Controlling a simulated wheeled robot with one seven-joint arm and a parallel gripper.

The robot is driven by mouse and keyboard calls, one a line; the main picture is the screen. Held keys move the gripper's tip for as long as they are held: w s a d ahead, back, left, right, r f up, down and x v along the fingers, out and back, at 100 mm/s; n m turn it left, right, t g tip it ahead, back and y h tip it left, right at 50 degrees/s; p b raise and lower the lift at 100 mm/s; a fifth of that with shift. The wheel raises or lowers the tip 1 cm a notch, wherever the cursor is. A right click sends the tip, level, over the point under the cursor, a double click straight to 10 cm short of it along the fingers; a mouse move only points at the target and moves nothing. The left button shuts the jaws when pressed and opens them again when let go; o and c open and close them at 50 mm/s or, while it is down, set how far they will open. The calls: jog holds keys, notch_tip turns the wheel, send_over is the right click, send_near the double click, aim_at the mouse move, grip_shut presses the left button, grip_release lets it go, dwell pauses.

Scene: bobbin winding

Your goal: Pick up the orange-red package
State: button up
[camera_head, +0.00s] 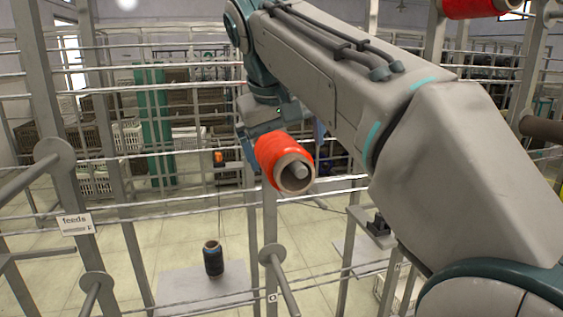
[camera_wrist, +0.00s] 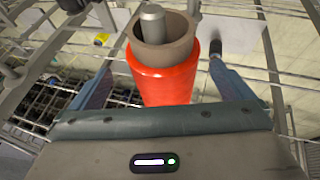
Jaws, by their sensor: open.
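The orange-red package (camera_head: 270,152) is a thread bobbin with a brown tube core, on a grey peg of the metal rack. In the wrist view the package (camera_wrist: 162,82) lies between the two blue fingers of my gripper (camera_wrist: 161,58). The fingers are spread, with a visible gap on each side, and do not appear to touch it. The peg sticks out through the core. In the head view my gripper (camera_head: 254,132) is behind the package and mostly hidden by it and my wrist.
Another orange-red bobbin (camera_head: 478,6) shows at the top right. Empty pegs (camera_head: 283,276) and rack bars surround the package. A dark spool (camera_head: 213,260) stands low behind the rack. A "feeds" sign (camera_head: 76,223) hangs at the left. Crates (camera_head: 98,178) stand further back.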

jog(key=shift+x, duration=2.8)
jog(key=shift+s+a, duration=0.15)
jog(key=c, duration=1.1)
